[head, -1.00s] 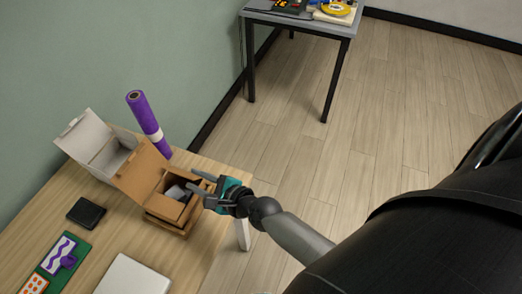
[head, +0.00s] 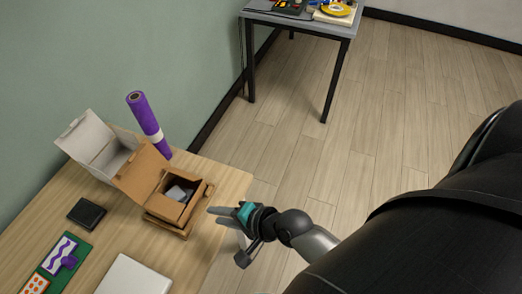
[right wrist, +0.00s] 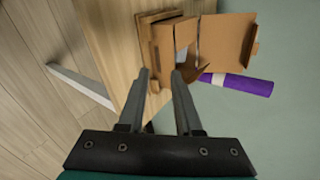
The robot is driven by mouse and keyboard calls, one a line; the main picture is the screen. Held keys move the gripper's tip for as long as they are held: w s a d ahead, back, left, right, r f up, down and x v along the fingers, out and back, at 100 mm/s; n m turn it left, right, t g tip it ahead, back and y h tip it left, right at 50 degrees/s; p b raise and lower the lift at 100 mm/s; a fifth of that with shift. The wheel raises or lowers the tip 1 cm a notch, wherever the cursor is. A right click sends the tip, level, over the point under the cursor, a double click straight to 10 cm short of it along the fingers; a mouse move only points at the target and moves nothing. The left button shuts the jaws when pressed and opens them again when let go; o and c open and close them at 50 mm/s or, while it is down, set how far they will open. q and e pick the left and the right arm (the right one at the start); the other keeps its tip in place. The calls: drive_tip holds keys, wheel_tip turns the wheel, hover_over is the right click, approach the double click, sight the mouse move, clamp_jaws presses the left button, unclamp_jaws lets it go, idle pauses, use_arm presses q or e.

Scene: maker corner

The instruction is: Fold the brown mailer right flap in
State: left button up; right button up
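The brown mailer (head: 160,216) stands on the wooden table near its right edge, with its lid (head: 140,171) raised at the back left. A grey item (head: 177,193) lies inside. The right flap (head: 195,203) is up along the right side, not lying flat over the contents; its exact angle is hard to tell. The flap also shows in the right wrist view (right wrist: 195,73), close to one fingertip in the picture. My left gripper is out of view.
A white open box (head: 92,140) stands behind the mailer, beside a purple roll (head: 146,118). A black flat item (head: 86,213), a green mat (head: 77,255) and a white slab (head: 133,276) lie on the left and front of the table. Open floor is at the right.

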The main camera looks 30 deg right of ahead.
drive_tip(key=s+f+n, duration=0.1)
drive_tip(key=f, duration=0.1)
drive_tip(key=s+d+f+n+g+h, duration=0.1)
drive_tip(key=f, duration=0.2)
drive_tip(key=d+f+n+b, duration=0.1)
drive_tip(key=f+n, duration=0.1)
drive_tip(key=f, duration=0.1)
drive_tip(key=shift+s+d+g, duration=0.1)
drive_tip(key=shift+s+g, duration=0.3)
drive_tip(key=s+d+f+n+g+h, duration=0.1)
drive_tip(key=s+d+f, duration=0.1)
drive_tip(key=f, duration=0.4)
drive_tip(key=s+d+f+n+g+h+b, duration=0.1)
drive_tip(key=s+f+n, duration=0.1)
drive_tip(key=f, duration=0.4)
drive_tip(key=shift+s+d+n, duration=0.3)
drive_tip(key=shift+s+d, duration=0.05)
drive_tip(key=shift+s, duration=0.45)
